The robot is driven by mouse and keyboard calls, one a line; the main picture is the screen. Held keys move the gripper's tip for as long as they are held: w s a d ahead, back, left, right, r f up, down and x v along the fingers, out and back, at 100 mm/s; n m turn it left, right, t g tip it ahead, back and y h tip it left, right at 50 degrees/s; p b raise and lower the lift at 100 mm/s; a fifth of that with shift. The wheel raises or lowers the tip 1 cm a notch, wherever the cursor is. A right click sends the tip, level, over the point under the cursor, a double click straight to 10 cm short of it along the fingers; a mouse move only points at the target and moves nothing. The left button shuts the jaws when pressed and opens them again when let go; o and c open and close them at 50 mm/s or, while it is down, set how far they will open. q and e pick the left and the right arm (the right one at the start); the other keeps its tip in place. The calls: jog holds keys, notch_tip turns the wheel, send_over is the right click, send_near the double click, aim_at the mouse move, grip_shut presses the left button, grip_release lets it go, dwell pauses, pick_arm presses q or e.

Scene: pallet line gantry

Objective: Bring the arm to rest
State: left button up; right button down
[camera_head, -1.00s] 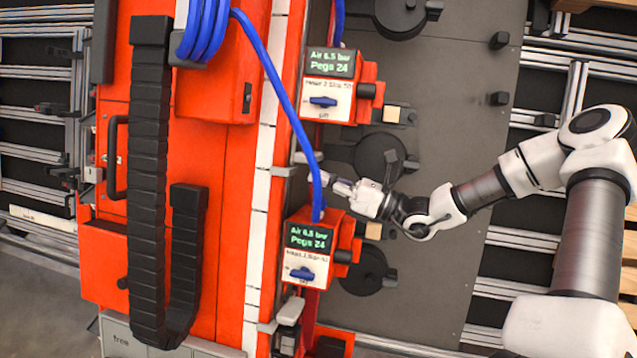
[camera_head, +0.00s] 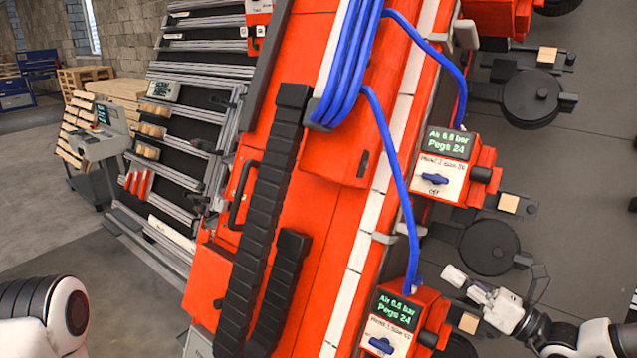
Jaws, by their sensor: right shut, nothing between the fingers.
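My right gripper (camera_head: 458,279) is at the lower right, at the end of my white and grey right arm. Its fingers are shut with nothing between them. It points up and left, just right of the lower red tool unit (camera_head: 400,312), whose screen reads "Air 6.5 bar, Pegs 24". I cannot tell whether it touches that unit. Part of what looks like my left arm shows at the bottom left corner; its gripper is out of view.
A second red unit (camera_head: 448,165) sits higher on the orange gantry (camera_head: 315,215). Blue hoses (camera_head: 393,150) and a black cable chain (camera_head: 262,210) run along it. A dark plate with round black parts (camera_head: 490,247) lies at right. Left are a console (camera_head: 103,125), wooden pallets and open floor.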

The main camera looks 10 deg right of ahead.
jog(key=a+f+g, duration=0.1)
jog(key=f, duration=0.1)
jog(key=a+f+g, duration=0.1)
jog(key=f, duration=0.1)
jog(key=a+f+n+b, duration=0.1)
jog(key=f, duration=0.1)
jog(key=shift+s+a+f+g, duration=0.2)
jog(key=shift+s+f+g, duration=0.15)
jog(key=shift+g, duration=0.05)
jog(key=s+a+f+n+g+b, duration=0.1)
jog(key=s+a+f+n+g, duration=0.3)
jog(key=s+a+f+g, duration=0.4)
jog(key=s+a+f+n+g+b, duration=0.1)
jog(key=s+a+f+n+g, duration=0.45)
jog(key=s+f, duration=0.45)
jog(key=s+d+f+n+g+h+b, duration=0.1)
jog(key=s+d+f+n+g+h, duration=0.1)
jog(key=s+f+n+g+h, duration=0.45)
jog(key=s+d+f+n+g+h+b, duration=0.1)
jog(key=s+d+f+n+h, duration=0.3)
jog(key=s, duration=0.6)
jog(key=w+f+n+t+h, duration=0.1)
jog(key=w+f+n+t, duration=0.3)
jog(key=w+n+t, duration=0.3)
jog(key=w+n, duration=0.1)
jog(key=n, duration=0.4)
jog(key=shift+w+f+h, duration=0.2)
jog(key=shift+w+h, duration=0.15)
